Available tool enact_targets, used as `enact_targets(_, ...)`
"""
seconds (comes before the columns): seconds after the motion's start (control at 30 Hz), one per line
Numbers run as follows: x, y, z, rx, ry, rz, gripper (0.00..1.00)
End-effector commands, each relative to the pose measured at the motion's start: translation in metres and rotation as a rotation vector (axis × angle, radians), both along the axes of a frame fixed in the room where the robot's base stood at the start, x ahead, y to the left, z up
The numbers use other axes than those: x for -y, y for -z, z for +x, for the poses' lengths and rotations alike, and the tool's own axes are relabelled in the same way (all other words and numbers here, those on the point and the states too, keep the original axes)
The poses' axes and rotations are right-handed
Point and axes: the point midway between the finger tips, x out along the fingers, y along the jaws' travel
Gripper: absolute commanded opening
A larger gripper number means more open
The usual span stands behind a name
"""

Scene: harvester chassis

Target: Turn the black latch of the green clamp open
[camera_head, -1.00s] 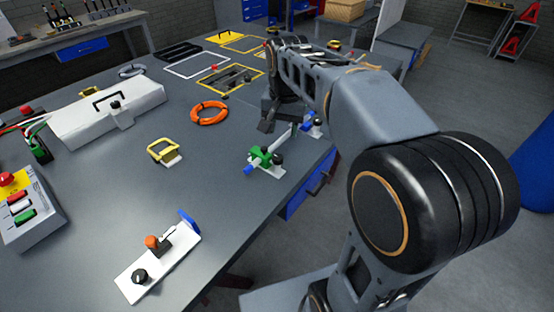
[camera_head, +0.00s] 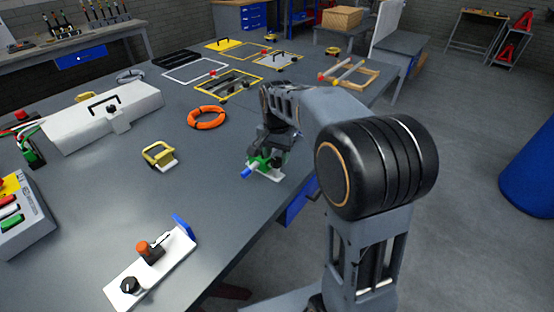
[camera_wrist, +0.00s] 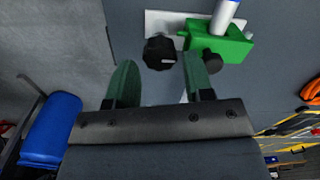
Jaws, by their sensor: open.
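The green clamp (camera_head: 257,162) sits on a white base plate near the right edge of the workbench, with a blue tip pointing left. In the wrist view the green clamp (camera_wrist: 218,43) is at the upper right, with a white and blue rod at the top. A black latch knob (camera_wrist: 160,53) with a pale mark stands on the plate beside it. A second dark knob (camera_wrist: 212,62) is partly behind the right finger. My gripper (camera_wrist: 158,75) is open, its two green fingers apart, with the black knob between and just ahead of the tips. Contact cannot be told.
An orange ring (camera_head: 207,117) and a yellow handle (camera_head: 159,155) lie left of the clamp. A white plate with an orange-topped knob (camera_head: 150,250) is nearer the front. A white box (camera_head: 75,130) stands at the left. The bench between them is clear.

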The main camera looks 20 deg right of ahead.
Motion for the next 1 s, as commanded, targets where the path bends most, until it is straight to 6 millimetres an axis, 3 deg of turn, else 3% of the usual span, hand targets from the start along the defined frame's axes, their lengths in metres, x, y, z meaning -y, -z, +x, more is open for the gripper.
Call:
enact_targets(0.2, 0.0, 0.018, 0.0, 0.0, 0.0, 0.0, 0.48)
enact_targets(0.57, 0.0, 0.021, 0.0, 0.0, 0.0, 0.0, 0.48)
enact_targets(0.93, 0.0, 0.02, 0.0, 0.0, 0.0, 0.0, 0.14)
enact_targets(1.0, 0.0, 0.02, 0.0, 0.0, -0.001, 0.0, 0.13)
